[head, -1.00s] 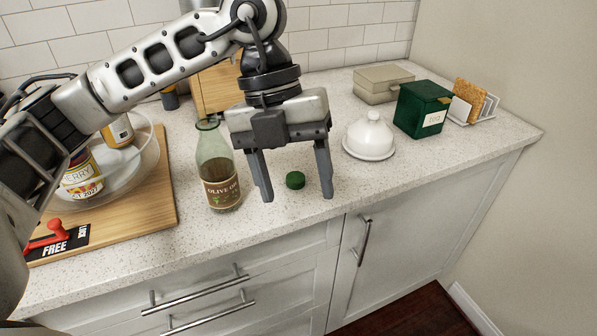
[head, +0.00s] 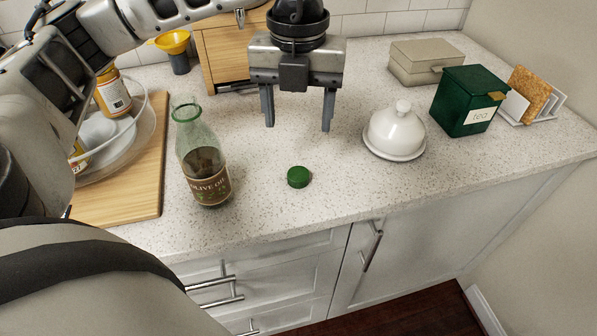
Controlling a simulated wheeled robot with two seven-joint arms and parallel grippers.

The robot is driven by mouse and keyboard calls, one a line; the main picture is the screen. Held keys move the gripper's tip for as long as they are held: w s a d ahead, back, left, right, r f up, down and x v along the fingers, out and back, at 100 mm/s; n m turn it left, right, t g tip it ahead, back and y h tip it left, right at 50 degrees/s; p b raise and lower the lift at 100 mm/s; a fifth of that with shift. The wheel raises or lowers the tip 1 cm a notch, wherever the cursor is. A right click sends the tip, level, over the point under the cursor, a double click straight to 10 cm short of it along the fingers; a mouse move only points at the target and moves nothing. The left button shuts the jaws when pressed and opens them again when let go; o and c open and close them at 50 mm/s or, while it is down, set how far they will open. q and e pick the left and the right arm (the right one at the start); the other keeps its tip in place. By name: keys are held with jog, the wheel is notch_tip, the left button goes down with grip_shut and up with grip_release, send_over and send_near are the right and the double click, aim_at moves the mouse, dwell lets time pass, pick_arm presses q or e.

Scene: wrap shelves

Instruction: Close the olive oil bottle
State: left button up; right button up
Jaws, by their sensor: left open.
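The olive oil bottle (head: 205,165) stands upright on the counter left of centre, its neck uncovered at the top. The green cap (head: 299,177) lies on the counter to the right of the bottle, apart from it. My left gripper (head: 298,124) points down with its fingers spread and nothing between them. In the picture it is above the cap, up and to the right of the bottle, and touches neither. My right gripper does not show.
A white covered butter dish (head: 396,130), a green tea box (head: 468,101), a beige box (head: 425,61) and a toast rack (head: 537,92) stand to the right. A wooden board (head: 152,160) with a glass bowl is at left. The counter around the cap is clear.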

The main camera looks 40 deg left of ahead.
pick_arm(q)
send_over(298, 173)
notch_tip(298, 173, down, 6)
jog(key=shift+f, duration=0.15)
notch_tip(298, 173, down, 5)
jog(key=shift+f+p, duration=0.1)
jog(key=shift+p, duration=0.65)
jog(key=c, duration=1.1)
